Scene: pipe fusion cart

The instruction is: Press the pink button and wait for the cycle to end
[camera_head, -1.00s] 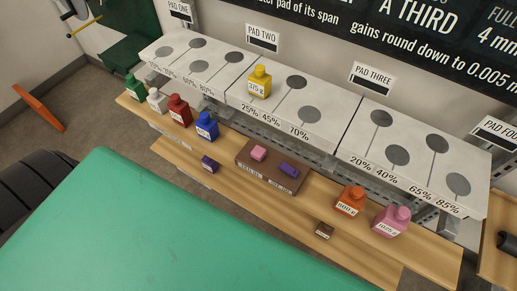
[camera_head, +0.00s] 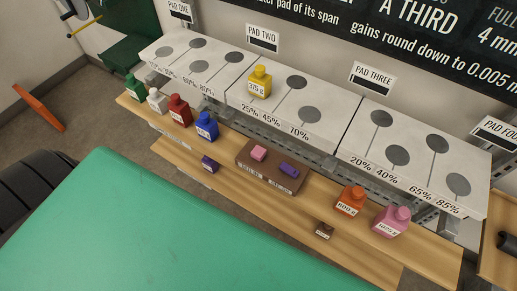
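A small pink block, which looks like the pink button (camera_head: 259,153), sits on the left part of a low brown box (camera_head: 244,158) on the wooden shelf. A purple block (camera_head: 289,170) sits on the same box to its right. I cannot tell whether the pink block is pressed in. Neither of my grippers is in view, and nothing touches the box. A yellow weight (camera_head: 260,81) marked 275 g stands on the pad two board (camera_head: 316,131), over one of its grey discs.
Green (camera_head: 135,87), white (camera_head: 157,100), red (camera_head: 179,110) and blue (camera_head: 206,126) weights stand left on the shelf. Orange (camera_head: 351,201) and pink (camera_head: 391,221) weights stand right. A dark purple block (camera_head: 210,164) and brown block (camera_head: 324,230) lie in front. A green surface (camera_head: 150,230) fills the foreground.

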